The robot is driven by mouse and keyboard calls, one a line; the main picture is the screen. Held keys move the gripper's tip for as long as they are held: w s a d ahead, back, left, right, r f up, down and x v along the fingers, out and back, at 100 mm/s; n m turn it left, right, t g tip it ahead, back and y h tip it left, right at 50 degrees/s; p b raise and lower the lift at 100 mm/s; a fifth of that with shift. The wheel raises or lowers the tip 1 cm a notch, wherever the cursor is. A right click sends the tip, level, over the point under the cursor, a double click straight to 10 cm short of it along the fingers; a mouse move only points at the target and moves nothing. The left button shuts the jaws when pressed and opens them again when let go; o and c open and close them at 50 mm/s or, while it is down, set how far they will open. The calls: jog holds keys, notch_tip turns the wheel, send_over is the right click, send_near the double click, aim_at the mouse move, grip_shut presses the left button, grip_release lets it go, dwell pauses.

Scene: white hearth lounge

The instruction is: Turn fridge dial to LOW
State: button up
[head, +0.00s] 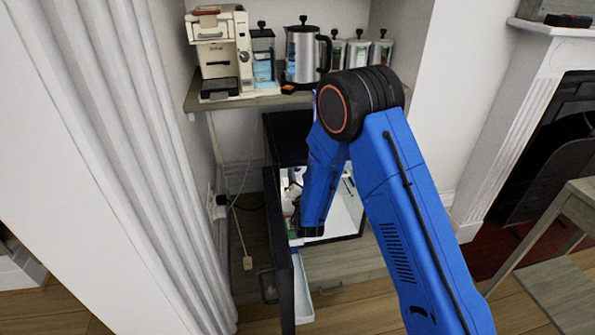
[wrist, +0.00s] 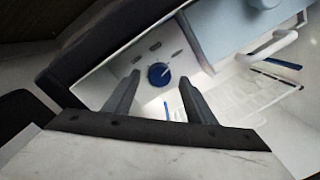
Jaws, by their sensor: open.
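The fridge dial (wrist: 159,74) is a small round blue knob on a pale inner panel of the fridge. In the wrist view it sits beyond and between the fingertips of my gripper (wrist: 155,95), which is open and empty. The fingers look apart from the dial. A pale mark shows on the dial, pointing to the upper right; the lettering around it is too small to read. In the head view the small black fridge (head: 287,135) stands with its door (head: 279,245) open, and my blue arm reaches inside. The arm hides the dial and gripper there.
A shelf (head: 262,101) above the fridge holds a coffee machine (head: 222,55), a kettle (head: 303,52) and several canisters. A curtain (head: 130,130) hangs at left. A fireplace (head: 545,150) and a table (head: 565,285) are at right.

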aim_at(297, 170)
jog(key=shift+x, duration=1.6)
jog(key=c, duration=1)
jog(key=shift+c, duration=0.2)
jog(key=n, duration=0.3)
jog(key=shift+n, duration=2.3)
jog(key=shift+s, duration=0.1)
